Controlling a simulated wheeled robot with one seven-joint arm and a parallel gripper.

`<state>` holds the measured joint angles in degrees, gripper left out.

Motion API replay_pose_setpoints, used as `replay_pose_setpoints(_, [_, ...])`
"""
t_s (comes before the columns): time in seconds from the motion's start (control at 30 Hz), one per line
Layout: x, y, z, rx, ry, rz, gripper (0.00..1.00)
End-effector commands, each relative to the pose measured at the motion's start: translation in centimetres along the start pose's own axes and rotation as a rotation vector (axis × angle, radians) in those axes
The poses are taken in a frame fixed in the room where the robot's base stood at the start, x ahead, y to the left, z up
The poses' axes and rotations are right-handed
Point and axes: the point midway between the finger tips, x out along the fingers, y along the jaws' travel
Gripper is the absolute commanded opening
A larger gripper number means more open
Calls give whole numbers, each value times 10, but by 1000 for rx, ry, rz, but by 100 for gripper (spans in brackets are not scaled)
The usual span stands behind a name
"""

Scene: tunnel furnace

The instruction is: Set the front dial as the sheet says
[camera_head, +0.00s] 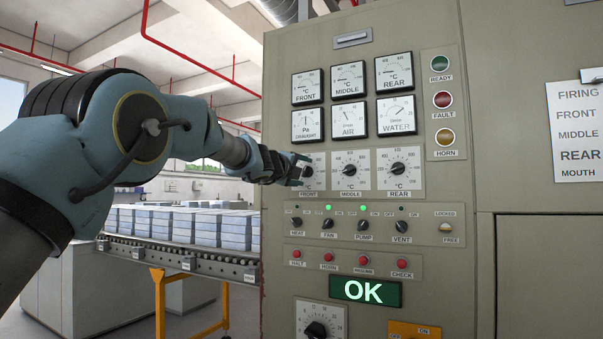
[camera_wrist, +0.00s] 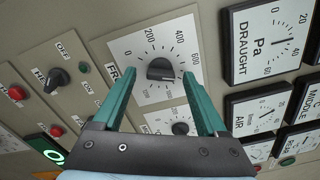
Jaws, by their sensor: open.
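The front dial (camera_wrist: 161,69) is a black knob on a white scale plate, with marks such as 0, 200, 400 and 600. In the wrist view it sits between the two green fingers of my gripper (camera_wrist: 158,78), which is open, one finger on each side. I cannot tell whether the fingers touch the knob or exactly where it points. In the head view my gripper (camera_head: 301,171) covers part of the front dial's plate (camera_head: 318,164). The sheet (camera_head: 577,132) on the right reads FIRING, FRONT, MIDDLE, REAR and MOUTH. Its values are beyond the picture edge.
The middle dial (camera_head: 350,170) and rear dial (camera_head: 398,169) stand right of the front dial. Above are several gauges (camera_head: 348,82); below are switches (camera_head: 328,223) and red buttons (camera_head: 328,257). The green display (camera_head: 364,291) reads OK. A conveyor (camera_head: 170,254) carries pale blocks at left.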

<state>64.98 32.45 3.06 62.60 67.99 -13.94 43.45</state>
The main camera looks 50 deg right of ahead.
Motion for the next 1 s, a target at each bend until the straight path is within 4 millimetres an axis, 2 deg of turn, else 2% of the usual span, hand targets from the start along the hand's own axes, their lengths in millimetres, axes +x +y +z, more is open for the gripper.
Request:
replay_pose_setpoints(0.27, [-8,0,0,0,-1,-2,75])
replay_pose_setpoints(0.7, [-83,3,-1,0,-2,-1,75])
replay_pose_setpoints(0.83, [-99,1,0,0,-1,-2,75])
replay_pose_setpoints(1.0, [-108,0,0,0,0,-1,75])
